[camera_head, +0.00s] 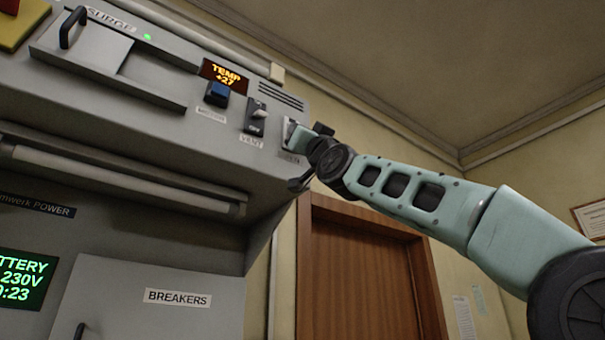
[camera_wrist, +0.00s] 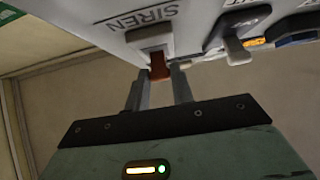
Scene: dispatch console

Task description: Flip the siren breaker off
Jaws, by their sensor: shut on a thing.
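The siren breaker has a red lever (camera_wrist: 159,68) in a pale housing under an upside-down "SIREN" label (camera_wrist: 143,18) in the wrist view. My gripper (camera_wrist: 160,74) is shut on this lever, with one finger on each side of it. In the head view my gripper (camera_head: 299,139) reaches the right end of the console's upper panel. It and the wrist hide most of the siren switch and part of its label (camera_head: 289,157) there. I cannot tell the lever's exact on or off position.
The VENT switch (camera_head: 255,119) sits just left of my gripper, and also shows in the wrist view (camera_wrist: 236,48). A BREAKERS door (camera_head: 150,315) is below. Open room lies right of the console.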

